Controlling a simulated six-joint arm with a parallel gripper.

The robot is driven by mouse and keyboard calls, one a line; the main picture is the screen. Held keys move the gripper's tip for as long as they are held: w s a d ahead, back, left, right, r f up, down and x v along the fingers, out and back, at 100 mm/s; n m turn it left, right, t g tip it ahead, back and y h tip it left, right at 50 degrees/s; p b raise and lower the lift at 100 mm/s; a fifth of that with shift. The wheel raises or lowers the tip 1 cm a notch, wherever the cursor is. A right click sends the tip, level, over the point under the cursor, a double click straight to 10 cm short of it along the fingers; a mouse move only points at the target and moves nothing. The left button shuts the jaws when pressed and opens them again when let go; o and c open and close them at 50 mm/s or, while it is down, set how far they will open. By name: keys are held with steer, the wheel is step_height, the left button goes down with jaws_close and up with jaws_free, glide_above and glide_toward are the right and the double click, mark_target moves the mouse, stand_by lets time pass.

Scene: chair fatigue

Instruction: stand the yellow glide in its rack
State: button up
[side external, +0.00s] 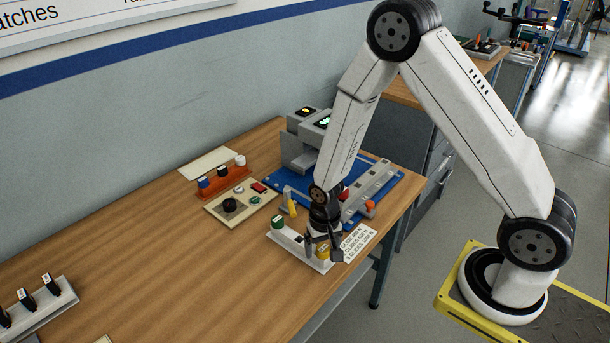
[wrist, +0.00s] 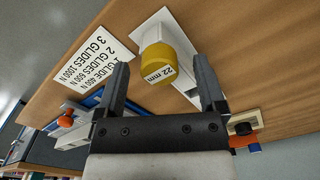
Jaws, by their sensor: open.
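The yellow glide (side external: 323,252), marked "22 mm" in the wrist view (wrist: 168,66), stands at the right end of a white rack (side external: 287,240). Its pale lower part meets the rack in the wrist view; I cannot tell how deep it sits. A green glide (side external: 277,222) stands at the rack's other end. My gripper (side external: 322,246) is low over the rack. Its fingers are open, one on each side of the yellow glide, with visible gaps in the wrist view (wrist: 163,65). Part of the rack is hidden by my gripper in the side view.
A printed card (side external: 357,242) lies right of the rack. Behind stand a blue-based fixture (side external: 388,190), a beige control panel (side external: 240,208) and an orange rack (side external: 222,186) with several glides. A grey rack with black pieces (side external: 42,310) is at far left. The table between is clear.

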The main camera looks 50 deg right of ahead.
mark_target(324, 248)
steer(key=shift+r, duration=3.65)
steer(key=shift+r, duration=0.1)
steer(key=shift+s+r, duration=0.1)
steer(key=shift+r, duration=0.05)
steer(key=s+r+n+t, duration=0.2)
steer(key=s+r+n, duration=0.4)
steer(key=r, duration=0.3)
steer(key=shift+s+d+t, duration=0.25)
steer(key=shift+s+t, duration=0.05)
steer(key=shift+s, duration=0.05)
